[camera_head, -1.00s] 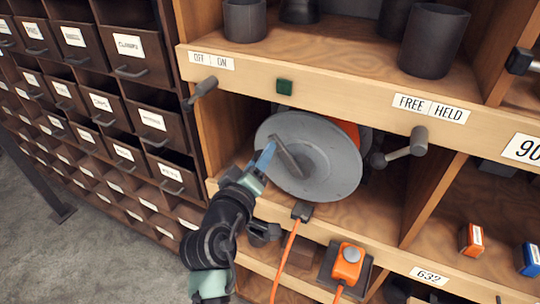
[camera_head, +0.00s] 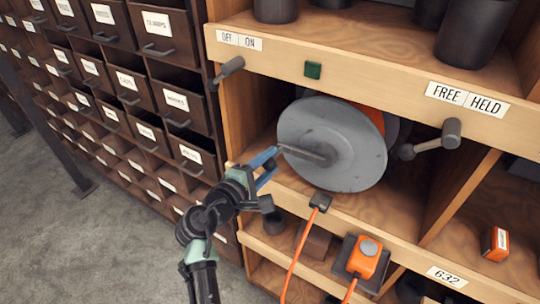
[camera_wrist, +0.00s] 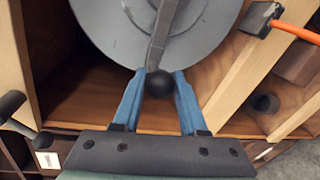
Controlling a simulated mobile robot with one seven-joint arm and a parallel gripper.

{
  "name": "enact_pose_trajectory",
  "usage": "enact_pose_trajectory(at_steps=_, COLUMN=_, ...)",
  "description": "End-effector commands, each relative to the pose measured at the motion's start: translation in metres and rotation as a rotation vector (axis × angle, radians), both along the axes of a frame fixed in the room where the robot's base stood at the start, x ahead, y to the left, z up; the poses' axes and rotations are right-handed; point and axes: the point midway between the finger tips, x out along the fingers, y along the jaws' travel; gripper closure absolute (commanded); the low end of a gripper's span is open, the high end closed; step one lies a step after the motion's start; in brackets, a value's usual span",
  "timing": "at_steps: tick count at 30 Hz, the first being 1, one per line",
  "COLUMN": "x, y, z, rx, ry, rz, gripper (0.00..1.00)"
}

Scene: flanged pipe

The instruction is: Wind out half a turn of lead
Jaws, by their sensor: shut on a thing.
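The cable reel's grey disc (camera_head: 350,125) sits in a wooden cubby, with an orange part behind it. Its crank bar (camera_head: 312,155) points left from the hub. In the wrist view the crank's bar (camera_wrist: 160,35) ends in a dark round knob (camera_wrist: 158,84). My gripper (camera_head: 272,163) is at this outer end, its blue fingers (camera_wrist: 158,95) shut on the knob from both sides. An orange lead (camera_head: 298,245) hangs from a dark plug (camera_head: 320,201) at the shelf edge below the disc.
An OFF/ON lever (camera_head: 228,70) is at upper left of the cubby and a FREE/HELD lever (camera_head: 435,141) at its right. A green square (camera_head: 313,70) is on the board above. An orange switch box (camera_head: 364,260) is below. Drawers (camera_head: 160,60) stand at left.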

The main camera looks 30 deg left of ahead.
Motion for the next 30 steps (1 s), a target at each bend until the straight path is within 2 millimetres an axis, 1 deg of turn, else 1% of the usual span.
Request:
enact_pose_trajectory(at_steps=1, x=-0.001, y=0.000, z=-0.007, rx=-0.048, ry=0.005, rz=0.001, gripper=1.00)
enact_pose_trajectory(at_steps=3, x=0.000, y=-0.001, z=-0.014, rx=-0.115, ry=0.008, rz=0.000, gripper=1.00)
enact_pose_trajectory(at_steps=15, x=-0.001, y=-0.012, z=-0.043, rx=-0.448, ry=0.019, rz=-0.001, gripper=1.00)
enact_pose_trajectory(at_steps=21, x=-0.001, y=-0.018, z=-0.052, rx=-0.556, ry=0.023, rz=0.000, gripper=1.00)
enact_pose_trajectory(at_steps=30, x=-0.001, y=-0.022, z=-0.057, rx=-0.629, ry=0.026, rz=0.000, gripper=1.00)
